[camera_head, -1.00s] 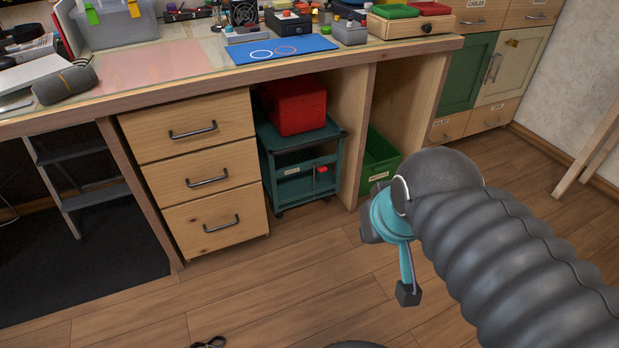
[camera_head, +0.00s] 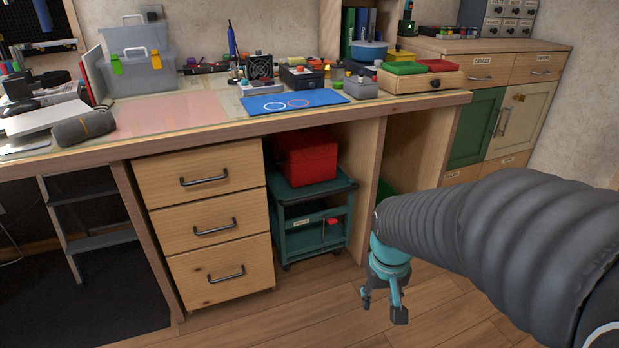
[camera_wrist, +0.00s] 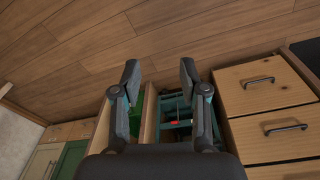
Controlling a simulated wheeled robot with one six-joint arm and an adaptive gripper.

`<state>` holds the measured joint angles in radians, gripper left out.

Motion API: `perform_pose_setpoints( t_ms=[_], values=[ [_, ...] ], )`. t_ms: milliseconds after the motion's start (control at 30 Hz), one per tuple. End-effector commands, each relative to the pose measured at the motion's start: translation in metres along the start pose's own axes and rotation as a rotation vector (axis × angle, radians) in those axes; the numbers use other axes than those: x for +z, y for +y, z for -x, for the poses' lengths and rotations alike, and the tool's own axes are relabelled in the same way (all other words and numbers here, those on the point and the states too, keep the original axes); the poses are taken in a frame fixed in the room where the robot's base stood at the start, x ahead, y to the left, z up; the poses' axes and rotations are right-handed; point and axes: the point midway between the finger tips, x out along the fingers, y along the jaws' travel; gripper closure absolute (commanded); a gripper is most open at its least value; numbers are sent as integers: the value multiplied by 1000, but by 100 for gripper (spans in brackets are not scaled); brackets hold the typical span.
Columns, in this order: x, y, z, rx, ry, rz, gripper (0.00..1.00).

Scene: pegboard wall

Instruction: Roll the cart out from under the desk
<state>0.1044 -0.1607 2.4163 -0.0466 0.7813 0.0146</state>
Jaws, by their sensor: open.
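The teal cart (camera_head: 310,225) stands under the desk, between the wooden drawer unit and an upright desk panel. A red box (camera_head: 311,156) sits on its top shelf, and a label and a small red item show on its lower front. My gripper (camera_head: 382,305) is open and empty, in front of the desk and to the right of the cart, apart from it. In the wrist view the gripper (camera_wrist: 160,72) shows two spread fingers. The cart (camera_wrist: 176,112) appears there beyond the right finger, partly hidden by it.
The drawer unit (camera_head: 212,228) is left of the cart. A green bin (camera_head: 386,190) is in the bay to the right, mostly hidden by my arm. The desk (camera_head: 180,142) overhangs the cart. The wooden floor (camera_head: 300,310) in front is clear.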

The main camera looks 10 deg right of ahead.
Motion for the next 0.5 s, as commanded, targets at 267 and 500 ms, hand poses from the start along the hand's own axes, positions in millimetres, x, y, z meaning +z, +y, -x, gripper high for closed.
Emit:
perform_pose_setpoints(
  t_ms=[267,500],
  values=[
    [-62,17,-87,24,34,-91,57],
    [-120,28,-167,11,152,-212,57]
  ],
)
